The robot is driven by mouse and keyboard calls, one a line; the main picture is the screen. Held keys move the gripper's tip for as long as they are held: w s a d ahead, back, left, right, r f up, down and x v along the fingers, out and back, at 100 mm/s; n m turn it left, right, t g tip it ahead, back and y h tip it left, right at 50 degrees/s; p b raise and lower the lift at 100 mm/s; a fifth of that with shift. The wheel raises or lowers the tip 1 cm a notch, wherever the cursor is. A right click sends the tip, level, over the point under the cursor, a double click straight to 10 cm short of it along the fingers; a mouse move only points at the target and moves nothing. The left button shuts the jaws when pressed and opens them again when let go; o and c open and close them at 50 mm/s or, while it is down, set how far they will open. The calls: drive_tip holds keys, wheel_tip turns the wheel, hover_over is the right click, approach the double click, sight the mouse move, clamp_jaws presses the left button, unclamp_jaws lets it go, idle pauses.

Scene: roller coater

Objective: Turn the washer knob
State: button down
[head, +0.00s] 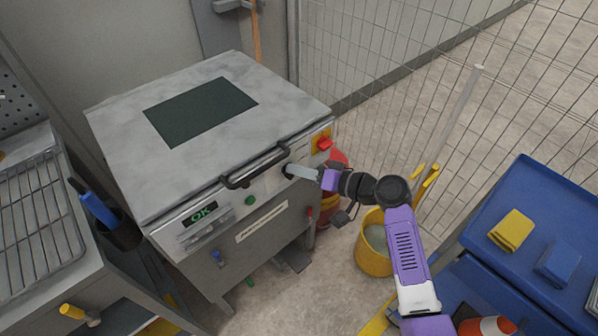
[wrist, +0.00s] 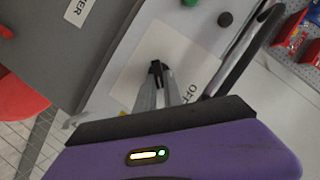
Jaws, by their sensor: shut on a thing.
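The washer (head: 285,118) is a grey metal machine with a dark window in its top and a control panel on its front. The washer knob (wrist: 156,66) is small and dark, on a white plate (wrist: 128,82) with a partly hidden "OFF" label. In the head view the knob (head: 287,170) is at the panel's right part, mostly covered by my fingers. My gripper (head: 292,170) reaches it from the right. In the wrist view the fingertips (wrist: 158,72) come together around the knob, shut on it. Its pointer direction is hard to tell.
A black bar handle (head: 255,167) is just left of the knob. A green button (head: 250,200), an "OK" display (head: 203,214) and a red switch (head: 324,144) share the panel. A yellow bucket (head: 372,255) and blue cart (head: 510,210) stand right. A wire fence is behind.

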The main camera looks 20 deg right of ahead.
idle(0.4)
drive_tip(key=c, duration=1.5)
unclamp_jaws()
drive_tip(key=shift+o, duration=0.2)
drive_tip(key=v, duration=0.7)
drive_tip(key=shift+s+d, duration=0.25)
drive_tip(key=shift+s, duration=0.05)
drive_tip(key=shift+d, duration=0.1)
